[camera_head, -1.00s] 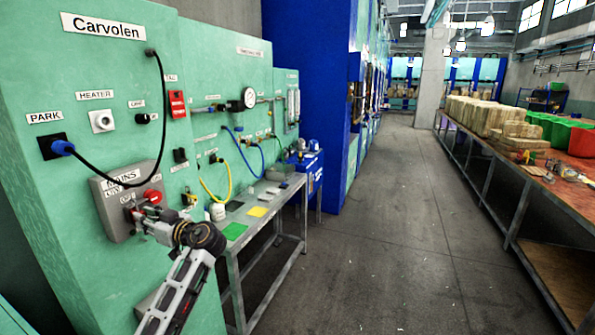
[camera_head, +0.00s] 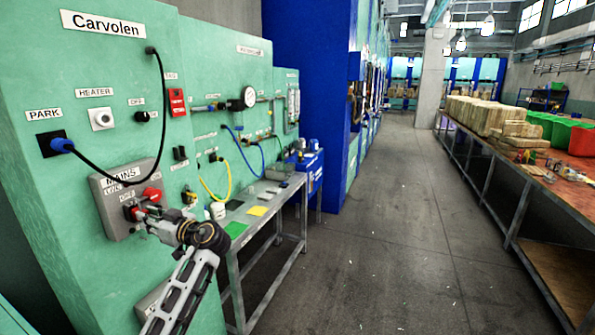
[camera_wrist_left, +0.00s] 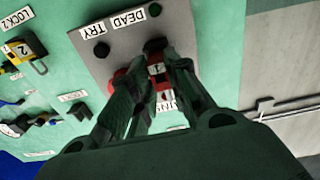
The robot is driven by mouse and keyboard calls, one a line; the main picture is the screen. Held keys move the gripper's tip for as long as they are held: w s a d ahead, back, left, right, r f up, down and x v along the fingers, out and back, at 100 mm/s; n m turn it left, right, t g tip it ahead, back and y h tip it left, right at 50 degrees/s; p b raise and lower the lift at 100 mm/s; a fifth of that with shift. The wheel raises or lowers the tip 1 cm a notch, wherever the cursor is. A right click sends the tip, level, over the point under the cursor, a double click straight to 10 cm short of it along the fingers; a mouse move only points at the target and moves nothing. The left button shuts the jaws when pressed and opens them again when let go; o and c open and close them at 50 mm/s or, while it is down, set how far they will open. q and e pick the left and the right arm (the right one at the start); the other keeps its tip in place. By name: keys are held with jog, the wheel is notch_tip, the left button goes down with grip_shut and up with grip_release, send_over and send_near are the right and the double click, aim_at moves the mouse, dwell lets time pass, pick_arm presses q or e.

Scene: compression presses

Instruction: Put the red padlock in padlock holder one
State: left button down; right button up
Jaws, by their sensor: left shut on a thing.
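The red padlock (camera_wrist_left: 157,72), marked 1, is between the fingers of my left gripper (camera_wrist_left: 158,80), which is shut on it. In the head view my left gripper (camera_head: 138,212) is at the lower part of the grey MAINS box (camera_head: 107,188), left of and below its red knob (camera_head: 153,194). The padlock is close to the box face; I cannot tell whether it touches. A black holder (camera_wrist_left: 79,112), with a label that seems to read LOCK 1, is empty at lower left in the wrist view. The fingers partly hide the padlock. My right gripper is not in view.
A yellow padlock (camera_wrist_left: 34,47) marked 2 hangs at the LOCK 2 label. A black cable (camera_head: 160,95) loops over the green panel. A metal side table (camera_head: 270,195) stands right of my left arm.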

pick_arm(q)
jog(key=shift+b+v, duration=0.35)
jog(key=shift+v, duration=0.5)
dwell(0.7)
jog(key=shift+b+v, duration=0.7)
jog(key=shift+v, duration=1.05)
jog(key=shift+r, duration=0.2)
dwell(1.0)
